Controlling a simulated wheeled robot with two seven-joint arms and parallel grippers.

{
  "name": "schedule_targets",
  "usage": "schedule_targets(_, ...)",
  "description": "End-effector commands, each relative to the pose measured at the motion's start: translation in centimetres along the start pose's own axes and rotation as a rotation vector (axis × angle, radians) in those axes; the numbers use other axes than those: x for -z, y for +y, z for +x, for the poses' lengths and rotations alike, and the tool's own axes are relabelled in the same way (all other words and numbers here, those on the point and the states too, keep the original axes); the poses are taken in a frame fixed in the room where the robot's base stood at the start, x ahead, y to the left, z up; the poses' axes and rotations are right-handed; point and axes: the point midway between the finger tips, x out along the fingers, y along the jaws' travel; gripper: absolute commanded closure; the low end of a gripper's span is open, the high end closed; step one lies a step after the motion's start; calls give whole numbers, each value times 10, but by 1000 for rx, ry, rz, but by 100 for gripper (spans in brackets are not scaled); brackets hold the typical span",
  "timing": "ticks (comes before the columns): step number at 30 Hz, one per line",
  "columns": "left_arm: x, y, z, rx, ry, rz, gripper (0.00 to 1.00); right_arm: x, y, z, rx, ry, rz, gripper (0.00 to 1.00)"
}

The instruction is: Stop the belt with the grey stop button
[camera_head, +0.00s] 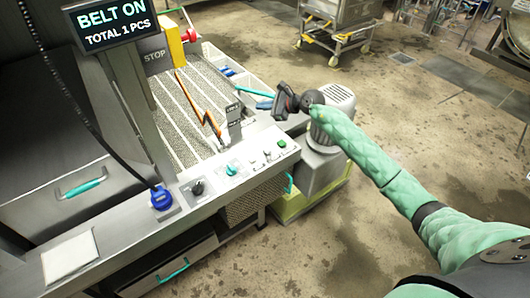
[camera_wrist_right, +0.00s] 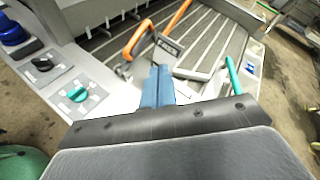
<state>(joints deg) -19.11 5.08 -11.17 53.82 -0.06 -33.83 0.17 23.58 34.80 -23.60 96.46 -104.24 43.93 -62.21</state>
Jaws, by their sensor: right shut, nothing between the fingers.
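The control panel (camera_head: 215,178) has a green button (camera_head: 282,143) and small pale buttons (camera_head: 260,159) at its right end. I cannot tell whether one of these is the grey stop button. A grey STOP plate (camera_head: 156,57) hangs beside a yellow box with a red button (camera_head: 190,36). My right gripper (camera_head: 264,105) is beyond the panel's right end, to the right of a small labelled plate (camera_head: 233,112). In the right wrist view its blue fingers (camera_wrist_right: 158,82) are together and empty, and the gripper body hides the right part of the panel. My left gripper is not in view.
The ribbed belt (camera_head: 190,105) with an orange handle (camera_head: 203,115) lies behind the panel. A turquoise knob (camera_head: 232,168), black knob (camera_head: 198,188) and blue knob (camera_head: 161,198) stand on the panel. The display (camera_head: 112,23) reads BELT ON. A motor (camera_head: 335,105) stands at the right.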

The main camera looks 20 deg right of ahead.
Motion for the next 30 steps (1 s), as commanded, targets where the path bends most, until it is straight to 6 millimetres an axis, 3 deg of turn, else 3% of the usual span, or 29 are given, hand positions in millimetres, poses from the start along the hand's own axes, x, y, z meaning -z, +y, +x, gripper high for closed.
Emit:
schedule_targets(6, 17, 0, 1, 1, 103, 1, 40, 38, 34, -6, -206, 171, -236, 100)
schedule_targets(12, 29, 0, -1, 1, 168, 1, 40, 53, 57, -16, -361, 216, -385, 100)
schedule_targets(30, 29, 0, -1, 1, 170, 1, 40, 55, 58, -16, -374, 203, -454, 100)
